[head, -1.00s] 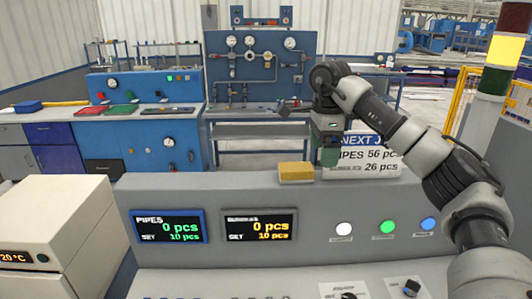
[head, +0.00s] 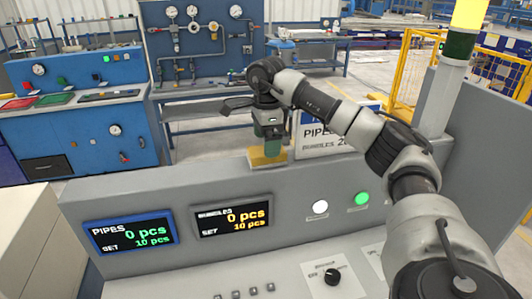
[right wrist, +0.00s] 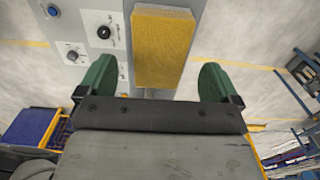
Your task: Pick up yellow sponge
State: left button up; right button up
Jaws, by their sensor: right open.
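The yellow sponge (head: 266,158) lies on the top ledge of the grey control console (head: 190,185). In the right wrist view the sponge (right wrist: 162,47) is ahead of and between the two green fingers, with its near end close to the fingertip line. My right gripper (right wrist: 154,72) is open and empty. In the head view the right gripper (head: 270,148) points down at the sponge and covers part of it. I cannot tell whether a finger touches it. My left gripper is not in view.
A sign (head: 322,135) stands on the ledge just right of the sponge. The console front carries two displays (head: 130,234), lit buttons (head: 362,199) and a knob (head: 332,277). A signal tower (head: 460,60) stands at the right. Blue workbenches are behind.

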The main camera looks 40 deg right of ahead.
notch_tip(320, 180, down, 3)
jog(key=shift+s+f+p, duration=0.1)
jog(key=shift+f+p, duration=0.05)
jog(key=shift+p, duration=0.55)
jog(key=shift+f, duration=0.15)
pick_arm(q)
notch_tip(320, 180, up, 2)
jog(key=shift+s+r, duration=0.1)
pick_arm(e)
jog(key=c, duration=1)
jog(key=shift+r, duration=0.2)
notch_tip(320, 180, up, 6)
jog(key=b, duration=0.3)
jog(key=shift+r, duration=0.15)
notch_tip(320, 180, up, 2)
jog(key=shift+r, duration=0.25)
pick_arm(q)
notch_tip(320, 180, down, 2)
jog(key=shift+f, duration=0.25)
pick_arm(e)
jog(key=shift+r, duration=0.4)
